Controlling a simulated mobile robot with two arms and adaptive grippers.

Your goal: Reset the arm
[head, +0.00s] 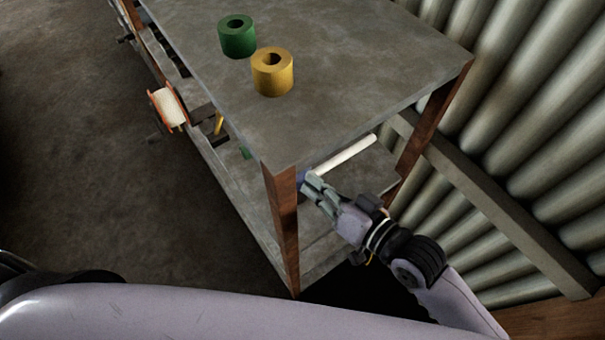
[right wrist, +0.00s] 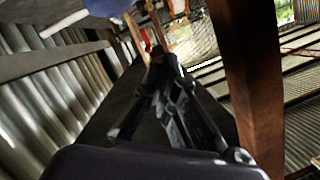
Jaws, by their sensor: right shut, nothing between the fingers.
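My right arm comes in from the lower right in the head view. Its gripper (head: 309,184) is at the end side of the shelf unit, just behind the near corner post and below the top board. In the right wrist view the gripper (right wrist: 158,55) is shut, with nothing seen between its fingers. A wooden post (right wrist: 248,85) stands close to its right there. My left gripper does not show in either view.
A green ring (head: 238,37) and a yellow ring (head: 272,72) stand on the grey top board (head: 345,85). A white rod (head: 345,154) lies below. An orange-rimmed spool (head: 168,108) is at the left side. A corrugated wall (head: 545,110) bounds the right. Floor at left is clear.

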